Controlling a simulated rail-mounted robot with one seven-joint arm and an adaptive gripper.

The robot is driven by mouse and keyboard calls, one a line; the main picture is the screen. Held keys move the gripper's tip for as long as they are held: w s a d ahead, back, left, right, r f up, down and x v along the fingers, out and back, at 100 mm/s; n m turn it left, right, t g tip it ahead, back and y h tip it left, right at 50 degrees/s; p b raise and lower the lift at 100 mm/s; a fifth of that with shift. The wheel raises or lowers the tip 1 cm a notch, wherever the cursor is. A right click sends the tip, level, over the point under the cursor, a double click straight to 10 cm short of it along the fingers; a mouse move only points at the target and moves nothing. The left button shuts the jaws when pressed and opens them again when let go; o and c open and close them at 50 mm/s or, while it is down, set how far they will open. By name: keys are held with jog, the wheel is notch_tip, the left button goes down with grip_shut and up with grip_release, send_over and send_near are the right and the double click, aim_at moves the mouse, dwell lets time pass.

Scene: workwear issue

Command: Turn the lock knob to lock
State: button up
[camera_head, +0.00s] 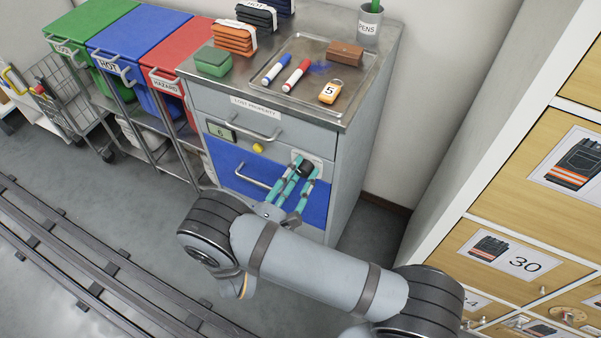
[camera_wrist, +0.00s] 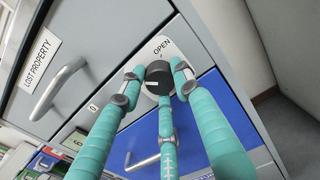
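The dark round lock knob (camera_wrist: 158,77) sits on the light plate of the cabinet front, with the word OPEN printed above it. A short white mark shows on its face. It also shows in the head view (camera_head: 306,167), partly behind the fingers. My three-fingered gripper (camera_wrist: 157,82) is at the knob, with teal fingers on the left, right and below. In the head view, my gripper (camera_head: 298,175) reaches the plate from the front. The fingers are spread with the knob between their tips; I cannot tell whether they touch it.
The blue drawer (camera_head: 250,178) with its bar handle lies beside and below the knob. The lost property drawer (camera_head: 268,126) is above. A tray (camera_head: 370,75) with markers and a tag lies on top. Wooden lockers (camera_head: 500,235) stand at the right.

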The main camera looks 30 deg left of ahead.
jog(key=o, duration=0.4)
jog(key=shift+s, duration=0.1)
jog(key=s, duration=1.1)
jog(key=shift+s+d, duration=0.4)
jog(key=shift+d, duration=0.05)
jog(key=w, duration=0.8)
jog(key=w+a, duration=0.1)
jog(key=w, duration=0.3)
jog(key=shift+s, duration=0.1)
